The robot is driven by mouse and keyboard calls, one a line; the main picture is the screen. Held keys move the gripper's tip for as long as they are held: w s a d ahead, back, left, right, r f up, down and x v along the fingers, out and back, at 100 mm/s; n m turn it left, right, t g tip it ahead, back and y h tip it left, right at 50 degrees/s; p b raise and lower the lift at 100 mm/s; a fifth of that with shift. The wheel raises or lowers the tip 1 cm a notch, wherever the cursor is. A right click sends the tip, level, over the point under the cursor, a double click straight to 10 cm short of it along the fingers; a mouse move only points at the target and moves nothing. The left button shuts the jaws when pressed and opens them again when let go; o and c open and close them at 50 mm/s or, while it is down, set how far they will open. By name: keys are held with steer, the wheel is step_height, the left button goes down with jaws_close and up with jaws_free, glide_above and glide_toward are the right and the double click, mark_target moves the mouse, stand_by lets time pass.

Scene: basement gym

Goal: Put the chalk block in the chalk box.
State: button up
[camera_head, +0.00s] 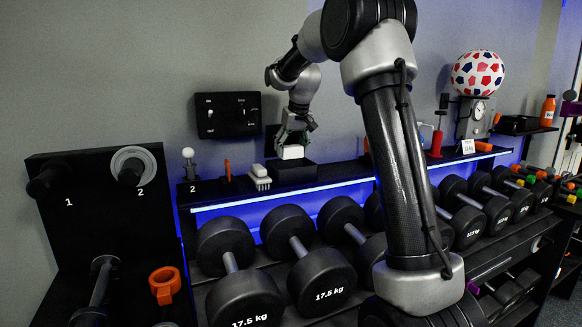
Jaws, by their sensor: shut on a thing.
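The chalk block (291,153) is a small white block at the back of the shelf. My gripper (292,143) points down and is shut on it. The block is directly over, or at the top of, a dark open-looking box, which I take for the chalk box (291,175). I cannot tell from this view whether the block's underside is above the rim or inside it. The inside of the box is hidden.
A white brush (260,177) lies left of the box, near an orange upright piece (228,170) and a white-knobbed lever (189,163). A black switch panel (228,114) is on the wall. Dumbbells (322,281) fill the rack below. A red pump-like object (436,142) stands farther right.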

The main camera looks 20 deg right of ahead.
mark_target(293, 158)
steer(key=f, duration=0.6)
steer(key=shift+s, duration=0.2)
steer(key=shift+w+f, duration=0.15)
steer(key=shift+f, duration=0.1)
steer(key=o, duration=1)
steer(key=shift+f, duration=0.15)
